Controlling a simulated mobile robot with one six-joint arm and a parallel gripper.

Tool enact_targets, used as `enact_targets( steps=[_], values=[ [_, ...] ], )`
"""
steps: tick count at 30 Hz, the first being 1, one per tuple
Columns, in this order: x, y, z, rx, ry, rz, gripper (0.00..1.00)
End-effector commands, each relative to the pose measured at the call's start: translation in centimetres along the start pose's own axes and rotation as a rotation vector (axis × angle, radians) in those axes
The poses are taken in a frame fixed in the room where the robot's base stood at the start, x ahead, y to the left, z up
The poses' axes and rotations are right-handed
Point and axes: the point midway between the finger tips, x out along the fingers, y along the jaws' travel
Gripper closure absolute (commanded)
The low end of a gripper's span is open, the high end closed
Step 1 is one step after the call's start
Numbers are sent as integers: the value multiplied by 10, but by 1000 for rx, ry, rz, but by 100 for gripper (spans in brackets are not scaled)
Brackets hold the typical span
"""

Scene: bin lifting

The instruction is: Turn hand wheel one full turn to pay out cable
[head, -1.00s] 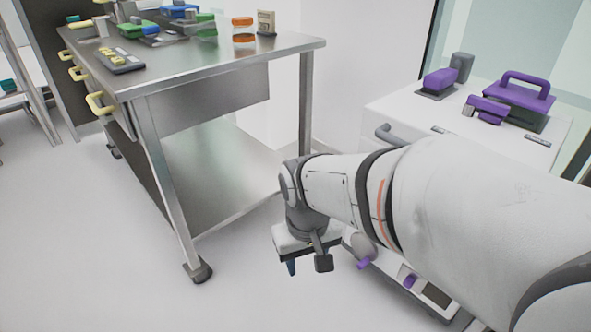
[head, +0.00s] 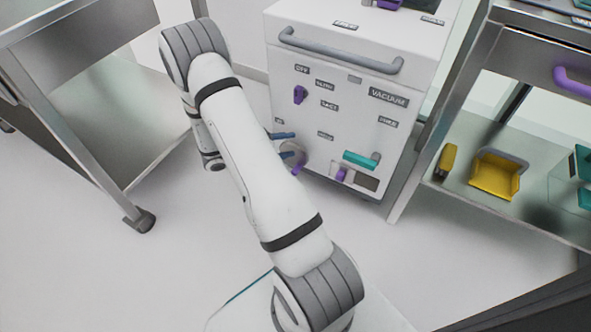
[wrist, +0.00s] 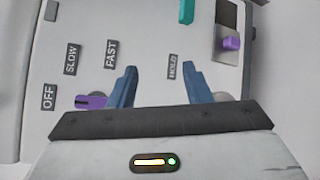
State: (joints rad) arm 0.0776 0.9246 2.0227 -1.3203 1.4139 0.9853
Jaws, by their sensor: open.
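The hand wheel (head: 292,156) is a round grey disc low on the front of a white cabinet, with a purple handle (head: 297,170) at its lower edge. My gripper (head: 286,145) has two blue fingers, spread apart with nothing between them. In the head view they appear in front of or beside the wheel and partly cover it; whether they touch it I cannot tell. In the wrist view the open fingers (wrist: 159,72) point at the white panel. The wheel is mostly hidden there behind the right finger and gripper body. No cable is clearly visible.
The white cabinet (head: 335,50) has a purple selector knob (head: 299,95), a teal handle (head: 361,159) and a grey rail (head: 340,55). A steel table (head: 85,130) stands left. A shelf (head: 540,175) with a yellow bin (head: 496,174) stands right. Floor before the cabinet is clear.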

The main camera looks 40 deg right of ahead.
Motion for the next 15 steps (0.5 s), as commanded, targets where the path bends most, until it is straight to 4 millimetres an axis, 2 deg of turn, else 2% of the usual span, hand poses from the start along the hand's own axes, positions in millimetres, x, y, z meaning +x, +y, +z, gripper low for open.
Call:
enact_targets(
  steps=[1, 3, 5, 9, 15],
  values=[
    [9, -16, -14, -10, 24, 59, 55],
    [18, -35, -34, -7, 74, 136, 55],
    [25, -53, -49, -4, 125, 197, 55],
    [38, -104, -80, 11, 267, 309, 55],
    [47, -173, -104, 42, 467, 386, 55]
  ],
)
